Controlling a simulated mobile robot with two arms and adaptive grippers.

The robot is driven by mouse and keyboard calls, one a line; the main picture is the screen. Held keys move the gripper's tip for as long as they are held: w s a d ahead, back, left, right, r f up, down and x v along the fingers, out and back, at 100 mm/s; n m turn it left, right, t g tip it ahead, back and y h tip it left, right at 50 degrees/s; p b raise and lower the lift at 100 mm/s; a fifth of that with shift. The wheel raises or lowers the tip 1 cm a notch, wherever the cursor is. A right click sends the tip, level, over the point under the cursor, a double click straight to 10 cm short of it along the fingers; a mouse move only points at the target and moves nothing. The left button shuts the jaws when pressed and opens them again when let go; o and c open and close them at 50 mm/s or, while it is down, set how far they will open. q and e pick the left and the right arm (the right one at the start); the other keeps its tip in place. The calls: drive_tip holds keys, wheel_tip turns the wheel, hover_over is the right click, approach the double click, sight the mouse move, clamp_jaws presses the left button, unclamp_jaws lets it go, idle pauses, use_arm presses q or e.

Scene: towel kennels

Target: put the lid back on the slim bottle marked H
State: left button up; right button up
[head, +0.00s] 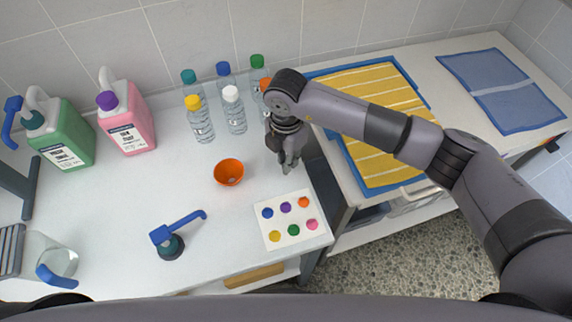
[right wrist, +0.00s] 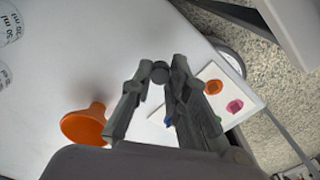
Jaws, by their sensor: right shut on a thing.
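My right gripper (head: 288,165) is above the counter, just right of the orange funnel and beyond the white card. In the right wrist view its fingertips (right wrist: 160,76) are shut on a small dark grey round thing (right wrist: 160,72), perhaps a lid. Several slim clear bottles (head: 202,125) stand at the back by the wall, with teal, blue, green, yellow, white and orange caps. The orange-capped one (head: 265,84) is partly hidden by my right arm. I cannot read an H on any bottle. My left gripper is not in view.
An orange funnel (head: 228,172) stands mid-counter. A white card (head: 265,226) bears several coloured discs. Green (head: 78,135) and pink (head: 140,115) jugs stand back left, a clear jug (head: 62,262) front left. Yellow cloth (head: 360,95) lies right.

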use_arm(q)
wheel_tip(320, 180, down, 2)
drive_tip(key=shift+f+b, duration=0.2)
drive_tip(key=shift+b, duration=0.85)
use_arm(e)
wheel_tip(320, 180, up, 16)
drive_tip(key=shift+r, duration=0.15)
drive_tip(key=s+d+f+m, duration=0.2)
drive_tip(key=s+d+m, duration=0.3)
drive_tip(key=d+m, duration=0.4)
drive_tip(key=s+d+f+m, duration=0.3)
drive_tip(key=d+m, duration=0.7)
drive_tip(key=m, duration=0.8)
drive_tip(key=shift+s+f, duration=0.2)
drive_tip(key=shift+s, duration=0.85)
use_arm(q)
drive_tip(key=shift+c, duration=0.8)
